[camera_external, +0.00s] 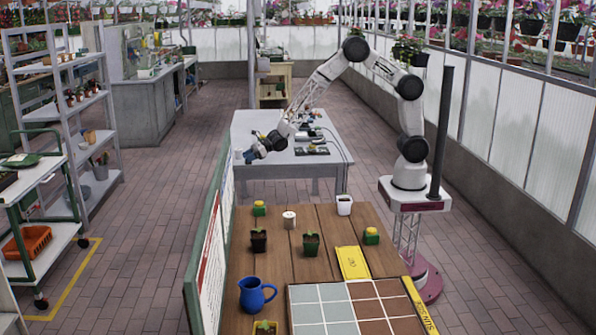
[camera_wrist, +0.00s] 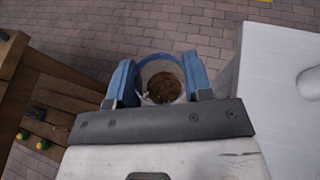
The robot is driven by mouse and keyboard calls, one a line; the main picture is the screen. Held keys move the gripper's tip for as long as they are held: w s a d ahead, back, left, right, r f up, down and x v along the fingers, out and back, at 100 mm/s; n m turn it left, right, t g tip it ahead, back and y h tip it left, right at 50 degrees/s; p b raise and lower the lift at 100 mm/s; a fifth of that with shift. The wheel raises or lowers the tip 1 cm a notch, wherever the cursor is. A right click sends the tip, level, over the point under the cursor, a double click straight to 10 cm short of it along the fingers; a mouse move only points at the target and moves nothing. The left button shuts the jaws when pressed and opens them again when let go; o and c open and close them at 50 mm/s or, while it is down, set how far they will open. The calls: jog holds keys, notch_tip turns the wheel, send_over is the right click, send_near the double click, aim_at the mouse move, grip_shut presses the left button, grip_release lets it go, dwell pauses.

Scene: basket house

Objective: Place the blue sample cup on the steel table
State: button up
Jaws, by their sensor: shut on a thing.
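My gripper (camera_wrist: 160,76) is shut on the blue sample cup (camera_wrist: 162,67), with one blue finger on each side of it. The cup has a blue rim and brown, soil-like matter inside. In the external view my gripper (camera_external: 256,150) hangs near the left part of the steel table (camera_external: 262,171), and the cup is small and hard to make out there. In the wrist view brick floor shows around the cup, and a pale tabletop, likely the steel table (camera_wrist: 280,125), lies to the right, apart from the cup.
Cables and small devices (camera_external: 312,149) occupy the steel table's right side. A wooden table (camera_external: 285,262) in front holds seedlings, a blue jug (camera_external: 256,295), a white pot (camera_external: 344,205) and tiles. A green-framed board (camera_external: 212,240) stands along its left edge.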

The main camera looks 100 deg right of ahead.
notch_tip(320, 180, up, 7)
jog(key=s+a+n+g+y, duration=0.2)
jog(key=a+n+y, duration=0.1)
jog(key=a, duration=2.3)
jog(key=s+a+n+g+y, duration=0.2)
jog(key=a+n+y, duration=0.1)
jog(key=a, duration=2.3)
jog(key=s+a+n+g, duration=0.1)
jog(key=s+a, duration=0.4)
jog(key=a, duration=0.4)
jog(key=s+a+n+g+y, duration=0.1)
jog(key=s+a, duration=0.5)
jog(key=a, duration=0.4)
jog(key=s+a+n+g+y, duration=0.1)
jog(key=s+a, duration=0.5)
jog(key=a, duration=0.4)
jog(key=shift+s+a+r, duration=0.1)
jog(key=shift+s+r, duration=0.1)
jog(key=s+a+n+g+y, duration=0.1)
jog(key=s+a+n+g, duration=0.1)
jog(key=s+a, duration=1.35)
jog(key=f, duration=0.2)
jog(key=s+f, duration=0.1)
jog(key=f, duration=0.2)
jog(key=shift+s+a+f, duration=0.1)
jog(key=shift+f, duration=0.05)
